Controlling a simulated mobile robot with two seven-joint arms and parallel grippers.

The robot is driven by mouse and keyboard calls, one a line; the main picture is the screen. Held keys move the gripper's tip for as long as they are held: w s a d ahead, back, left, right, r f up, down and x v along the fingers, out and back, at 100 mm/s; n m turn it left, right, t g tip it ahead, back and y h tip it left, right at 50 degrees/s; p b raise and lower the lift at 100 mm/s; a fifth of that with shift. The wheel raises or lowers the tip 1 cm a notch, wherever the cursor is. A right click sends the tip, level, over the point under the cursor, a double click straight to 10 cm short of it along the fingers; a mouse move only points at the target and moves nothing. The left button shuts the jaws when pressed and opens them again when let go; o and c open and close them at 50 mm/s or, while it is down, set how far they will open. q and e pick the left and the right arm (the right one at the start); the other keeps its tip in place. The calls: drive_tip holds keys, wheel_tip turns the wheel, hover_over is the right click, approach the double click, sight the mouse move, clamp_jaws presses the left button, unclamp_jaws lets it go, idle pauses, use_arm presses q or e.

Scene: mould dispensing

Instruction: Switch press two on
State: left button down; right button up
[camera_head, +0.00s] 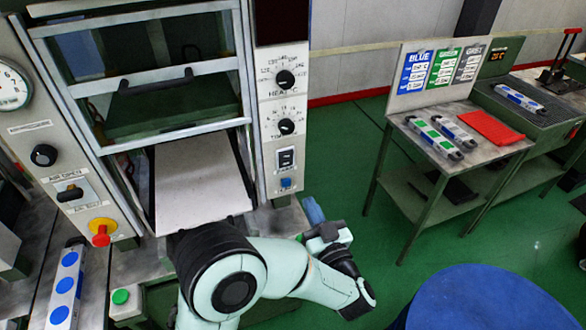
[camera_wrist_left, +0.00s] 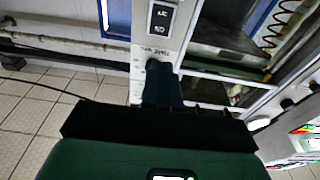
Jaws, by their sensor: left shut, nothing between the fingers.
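A press (camera_head: 200,195) stands open on the left of the head view. Its right-hand panel (camera_head: 283,110) carries a black rocker switch (camera_head: 286,158) with a small blue part (camera_head: 286,183) below it. The rocker, with two black halves, also shows in the wrist view (camera_wrist_left: 161,18). I cannot tell which way it is set. My left gripper (camera_head: 313,210) is shut and empty, just right of and below the panel's lower end. In the wrist view its fingers (camera_wrist_left: 160,85) reach to just below a small label under the rocker. I cannot tell whether they touch the panel. My right gripper is not in view.
Two dials (camera_head: 286,79) sit higher on the panel. A red emergency knob (camera_head: 101,236) and green button (camera_head: 120,296) are at left. A side table (camera_head: 475,155) with moulds and a red mat stands at right. A blue round top (camera_head: 490,300) is in front; green floor between is clear.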

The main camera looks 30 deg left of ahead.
sight(286, 154)
use_arm(q)
drive_tip(key=p+x, duration=0.3)
drive_tip(key=x, duration=1)
drive_tip(key=shift+w+a, duration=0.4)
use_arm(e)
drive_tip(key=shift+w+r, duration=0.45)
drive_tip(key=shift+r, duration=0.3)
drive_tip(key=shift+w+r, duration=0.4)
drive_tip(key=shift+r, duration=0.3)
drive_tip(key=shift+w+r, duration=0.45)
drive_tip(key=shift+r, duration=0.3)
use_arm(q)
drive_tip(key=shift+w+a+r+g+h+p, duration=0.1)
drive_tip(key=shift+a+r+g+h+p, duration=0.15)
drive_tip(key=shift+r+p, duration=0.45)
drive_tip(key=shift+f, duration=0.35)
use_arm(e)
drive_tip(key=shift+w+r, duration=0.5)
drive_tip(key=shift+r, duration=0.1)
